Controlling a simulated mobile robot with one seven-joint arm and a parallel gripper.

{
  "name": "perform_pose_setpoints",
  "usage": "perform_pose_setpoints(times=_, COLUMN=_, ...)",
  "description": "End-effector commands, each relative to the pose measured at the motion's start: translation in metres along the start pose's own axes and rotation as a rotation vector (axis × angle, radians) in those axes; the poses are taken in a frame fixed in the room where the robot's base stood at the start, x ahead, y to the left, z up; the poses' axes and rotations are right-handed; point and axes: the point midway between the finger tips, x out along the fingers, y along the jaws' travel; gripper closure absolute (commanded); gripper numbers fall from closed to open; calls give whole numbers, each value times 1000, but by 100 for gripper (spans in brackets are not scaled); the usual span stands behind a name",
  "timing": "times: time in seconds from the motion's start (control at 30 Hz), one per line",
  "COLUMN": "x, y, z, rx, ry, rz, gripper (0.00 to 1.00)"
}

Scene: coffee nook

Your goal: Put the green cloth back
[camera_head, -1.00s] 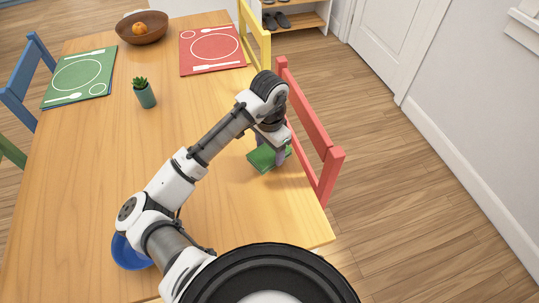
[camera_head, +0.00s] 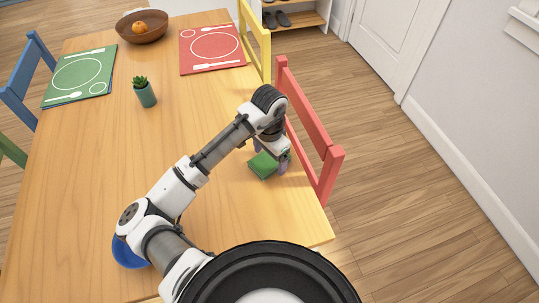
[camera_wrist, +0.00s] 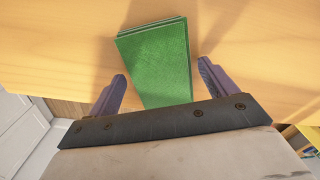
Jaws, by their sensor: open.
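The green cloth (camera_head: 262,165) lies folded on the wooden table near its right edge, beside the red chair. In the wrist view the folded cloth (camera_wrist: 158,62) lies on the table ahead of my gripper, its near part between the two fingers. My gripper (camera_head: 270,158) is at the cloth in the head view, where the arm partly hides it. In the wrist view my gripper (camera_wrist: 160,78) is open, with one purple finger on each side of the cloth and a gap on both sides.
A red placemat (camera_head: 212,50) and a green placemat (camera_head: 80,77) lie toward the far end. A potted plant (camera_head: 145,96), a wooden bowl (camera_head: 142,27) with an orange fruit, and a blue bowl (camera_head: 126,254) stand on the table. The red chair (camera_head: 308,115) borders the right edge.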

Motion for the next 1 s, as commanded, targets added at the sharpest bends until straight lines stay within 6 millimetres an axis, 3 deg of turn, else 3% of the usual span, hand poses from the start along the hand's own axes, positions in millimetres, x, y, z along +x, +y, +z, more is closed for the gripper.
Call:
perform_pose_setpoints(times=0.27, x=-10, y=0, z=-1, rx=1, ry=2, rz=-2, gripper=16)
perform_pose_setpoints(times=0.7, x=-99, y=-1, z=0, rx=1, ry=-1, rz=-6, gripper=16)
perform_pose_setpoints(times=1.0, x=-123, y=0, z=0, rx=1, ry=0, rz=-1, gripper=16)
